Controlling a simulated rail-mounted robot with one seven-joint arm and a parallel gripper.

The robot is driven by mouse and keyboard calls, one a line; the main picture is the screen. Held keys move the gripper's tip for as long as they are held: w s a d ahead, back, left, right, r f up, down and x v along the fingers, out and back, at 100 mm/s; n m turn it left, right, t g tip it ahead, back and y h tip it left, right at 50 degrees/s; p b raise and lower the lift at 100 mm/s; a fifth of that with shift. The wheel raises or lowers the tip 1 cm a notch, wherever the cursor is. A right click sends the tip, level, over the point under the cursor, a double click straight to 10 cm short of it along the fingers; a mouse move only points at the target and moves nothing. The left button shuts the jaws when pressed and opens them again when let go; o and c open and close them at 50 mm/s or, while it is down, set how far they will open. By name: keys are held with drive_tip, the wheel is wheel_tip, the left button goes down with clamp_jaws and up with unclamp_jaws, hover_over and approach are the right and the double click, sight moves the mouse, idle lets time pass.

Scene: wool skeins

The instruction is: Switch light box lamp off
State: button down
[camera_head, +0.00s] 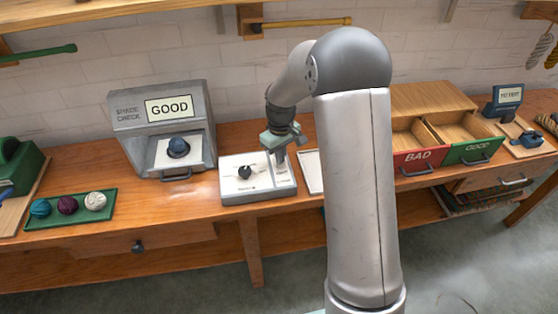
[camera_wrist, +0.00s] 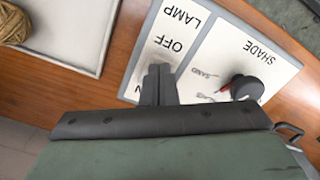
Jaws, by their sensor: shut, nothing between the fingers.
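The white control panel (camera_head: 230,187) stands on the bench with a black knob (camera_head: 245,172) on its left part. In the wrist view the panel (camera_wrist: 205,50) reads LAMP and OFF on one strip and SHADE beside the knob (camera_wrist: 245,87). My gripper (camera_head: 281,163) is shut and empty over the lamp strip. In the wrist view its fingertips (camera_wrist: 158,72) are close by the word OFF and hide the switch; I cannot tell whether they touch it. The grey light box (camera_head: 128,135) shows GOOD on its screen (camera_head: 169,108) and holds a dark blue skein (camera_head: 178,147).
A green tray (camera_head: 72,219) with several skeins lies at the left. A pale tray (camera_head: 308,160) sits right of the panel; a tan skein (camera_wrist: 13,24) shows on it in the wrist view. Red BAD (camera_head: 416,161) and green GOOD (camera_head: 471,150) drawers stand at the right.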

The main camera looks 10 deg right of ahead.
drive_tip(key=shift+f+b, duration=0.35)
drive_tip(key=shift+f, duration=0.2)
drive_tip(key=shift+r, duration=0.1)
drive_tip(key=shift+r+p, duration=2.1)
drive_tip(key=shift+r, duration=1.3)
